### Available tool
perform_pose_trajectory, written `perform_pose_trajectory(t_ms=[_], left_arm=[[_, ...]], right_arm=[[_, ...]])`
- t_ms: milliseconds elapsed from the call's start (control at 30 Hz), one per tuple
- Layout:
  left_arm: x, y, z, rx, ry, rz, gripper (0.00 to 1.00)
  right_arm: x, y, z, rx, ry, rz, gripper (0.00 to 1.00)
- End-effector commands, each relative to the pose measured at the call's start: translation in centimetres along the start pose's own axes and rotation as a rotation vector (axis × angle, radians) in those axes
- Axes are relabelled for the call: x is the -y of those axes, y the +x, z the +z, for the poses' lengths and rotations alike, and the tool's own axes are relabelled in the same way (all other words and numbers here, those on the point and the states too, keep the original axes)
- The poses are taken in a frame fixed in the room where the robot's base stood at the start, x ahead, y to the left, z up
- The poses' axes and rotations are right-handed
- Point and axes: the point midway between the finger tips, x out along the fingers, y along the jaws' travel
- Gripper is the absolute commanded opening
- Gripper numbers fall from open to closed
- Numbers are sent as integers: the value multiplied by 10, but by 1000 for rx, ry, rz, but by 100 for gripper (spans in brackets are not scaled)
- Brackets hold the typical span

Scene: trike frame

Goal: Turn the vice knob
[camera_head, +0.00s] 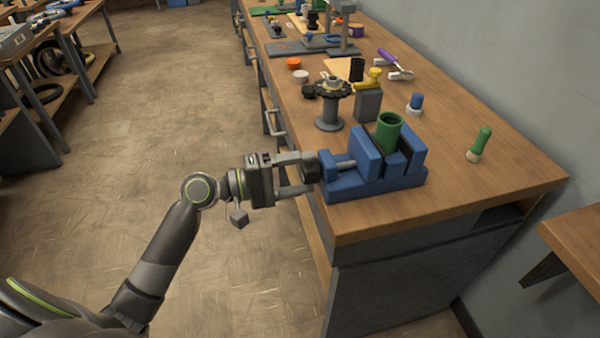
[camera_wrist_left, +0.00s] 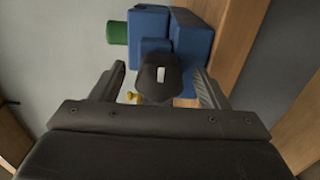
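The blue vice (camera_head: 372,180) stands at the near end of the wooden workbench, with a green cylinder (camera_head: 388,132) upright between its jaws. Its black knob (camera_head: 312,165) is on the vice's left side, facing my left gripper (camera_head: 306,173). My left gripper reaches in from the left with its fingers around the knob. In the left wrist view the knob (camera_wrist_left: 160,78) lies between the two spread fingers (camera_wrist_left: 160,88), with a gap on each side. The blue vice body (camera_wrist_left: 190,40) is behind it. My right gripper is not in view.
The workbench (camera_head: 450,220) also holds a grey spool-like stand (camera_head: 329,110), a grey block (camera_head: 368,105), a green-handled tool (camera_head: 480,145) and a blue-and-white piece (camera_head: 415,103). A wall runs along the right. The floor (camera_head: 150,120) left of the bench is clear.

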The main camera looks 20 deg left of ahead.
Motion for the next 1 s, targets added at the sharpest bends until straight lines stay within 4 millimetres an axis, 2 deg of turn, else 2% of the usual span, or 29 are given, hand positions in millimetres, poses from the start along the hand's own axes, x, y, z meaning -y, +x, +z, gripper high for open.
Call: perform_pose_trajectory(t_ms=[300,467,733,1000], left_arm=[[0,0,0,0,-1,0,68],[2,-8,0,-1,-1,-2,68],[3,-44,0,-1,2,-6,68],[3,-80,0,1,1,-7,68]], right_arm=[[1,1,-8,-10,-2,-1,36],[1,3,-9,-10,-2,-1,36],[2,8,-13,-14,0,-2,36],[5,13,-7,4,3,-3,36]])
